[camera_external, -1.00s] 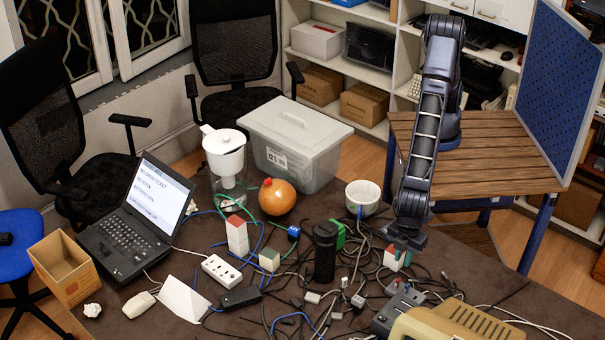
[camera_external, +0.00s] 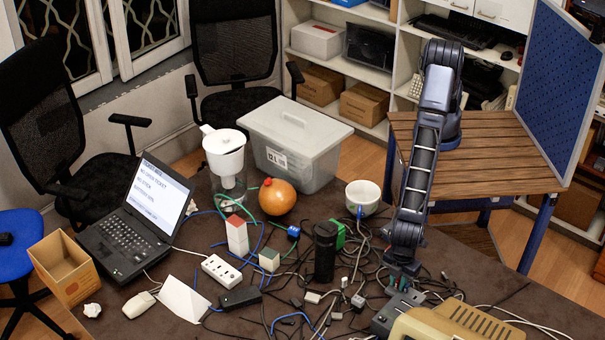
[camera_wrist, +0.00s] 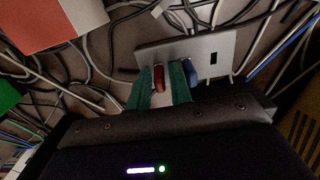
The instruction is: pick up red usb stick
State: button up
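The red usb stick (camera_wrist: 158,78) stands in the grey hub (camera_wrist: 222,50) in the wrist view, with a blue usb stick (camera_wrist: 190,73) close on its right. My gripper (camera_wrist: 160,88) has its teal fingers on either side of the red stick, with a narrow gap showing between them; it looks open. The right finger sits between the red and blue sticks. In the external view my gripper (camera_external: 401,279) points down just above the hub (camera_external: 392,312). The sticks are too small or hidden to tell there.
Many loose cables cover the table around the hub. A beige device (camera_external: 455,326) stands right in front of it. A black cylinder (camera_external: 325,250) stands to the left.

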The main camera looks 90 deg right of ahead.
grip_shut()
jog(key=shift+r, duration=0.2)
